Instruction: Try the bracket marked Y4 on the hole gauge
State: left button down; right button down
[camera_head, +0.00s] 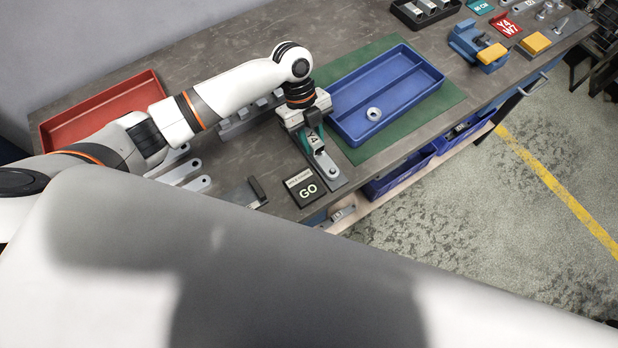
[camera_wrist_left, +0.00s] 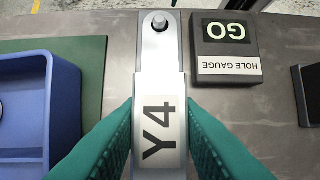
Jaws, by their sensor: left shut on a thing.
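The bracket marked Y4 (camera_wrist_left: 160,140) is a grey metal piece with a black-on-white label, between the teal fingers of my left gripper (camera_wrist_left: 160,150). The gripper is shut on it. In the head view my left gripper (camera_head: 314,140) points down at the hole gauge plate (camera_head: 349,183). The bracket's rounded far end lies over the plate, and the gauge pin (camera_wrist_left: 160,22) appears to stand up through its hole. Contact underneath is hidden. Beside it is the dark gauge block (camera_wrist_left: 228,67) reading HOLE GAUGE and GO. My right gripper is out of view.
A blue two-part tray (camera_head: 436,78) with a metal ring (camera_head: 373,113) sits on a green mat (camera_head: 447,106) right of the gauge. A red tray (camera_head: 75,124) is at left, with loose brackets (camera_head: 182,172) nearby. A red Y4 W7 card (camera_head: 507,27) lies far right.

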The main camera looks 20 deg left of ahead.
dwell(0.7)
pick_arm(q)
jog(key=c, duration=1)
grip_release()
jog(key=b+v, duration=0.3)
jog(key=v, duration=0.9)
jog(key=shift+s, duration=0.15)
